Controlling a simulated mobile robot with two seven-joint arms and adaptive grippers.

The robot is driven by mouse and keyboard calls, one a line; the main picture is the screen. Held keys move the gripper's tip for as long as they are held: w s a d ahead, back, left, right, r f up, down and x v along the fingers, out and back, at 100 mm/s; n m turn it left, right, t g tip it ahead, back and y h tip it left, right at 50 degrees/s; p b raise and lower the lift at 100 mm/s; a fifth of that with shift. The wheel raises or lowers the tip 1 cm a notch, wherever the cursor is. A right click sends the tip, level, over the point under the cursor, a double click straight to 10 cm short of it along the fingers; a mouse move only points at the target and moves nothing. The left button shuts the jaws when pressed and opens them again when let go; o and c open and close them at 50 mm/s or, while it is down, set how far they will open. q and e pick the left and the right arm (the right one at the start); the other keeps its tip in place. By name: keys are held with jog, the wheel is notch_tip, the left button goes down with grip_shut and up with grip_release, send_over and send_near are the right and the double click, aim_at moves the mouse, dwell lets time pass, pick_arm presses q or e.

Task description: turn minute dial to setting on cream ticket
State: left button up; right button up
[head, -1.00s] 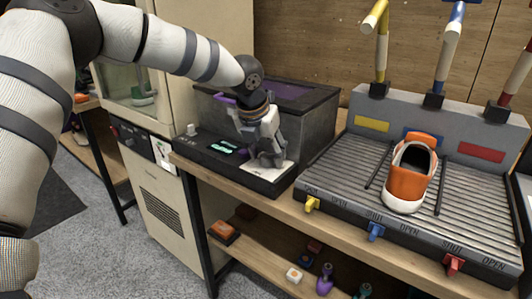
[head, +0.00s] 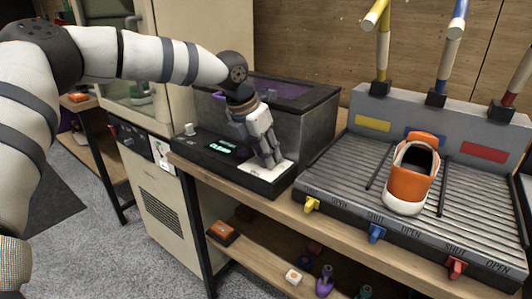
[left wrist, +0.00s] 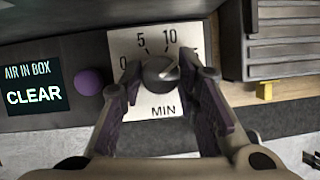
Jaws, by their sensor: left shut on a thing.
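The grey minute dial (left wrist: 158,76) sits on a white plate (left wrist: 158,107) marked 0, 5, 10 and MIN. Its pale pointer line aims up and right, past 10; any mark further right is hidden behind a finger. My left gripper (left wrist: 162,66) is shut on the dial, one finger on each side. In the head view my left gripper (head: 272,163) reaches down onto the white plate (head: 284,174) at the right end of the dark box's front ledge. A small pale card (head: 163,158) hangs on the cabinet front; its writing is unreadable. My right gripper is out of view.
A display reading AIR IN BOX CLEAR (left wrist: 33,87) and a purple knob (left wrist: 90,81) lie left of the dial. A ribbed rack (head: 340,175) stands to the right, holding an orange sneaker (head: 405,188) and coloured levers (head: 376,232) along its front.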

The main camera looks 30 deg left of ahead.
pick_arm(q)
jog(key=shift+f+m+h+b, duration=0.1)
jog(key=shift+m+h+b, duration=0.3)
jog(key=shift+m, duration=0.7)
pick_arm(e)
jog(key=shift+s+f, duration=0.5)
pick_arm(q)
jog(key=shift+g, duration=0.3)
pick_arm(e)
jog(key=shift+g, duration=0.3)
pick_arm(q)
jog(key=o, duration=1.2)
jog(key=shift+c, duration=0.2)
jog(key=v, duration=1.2)
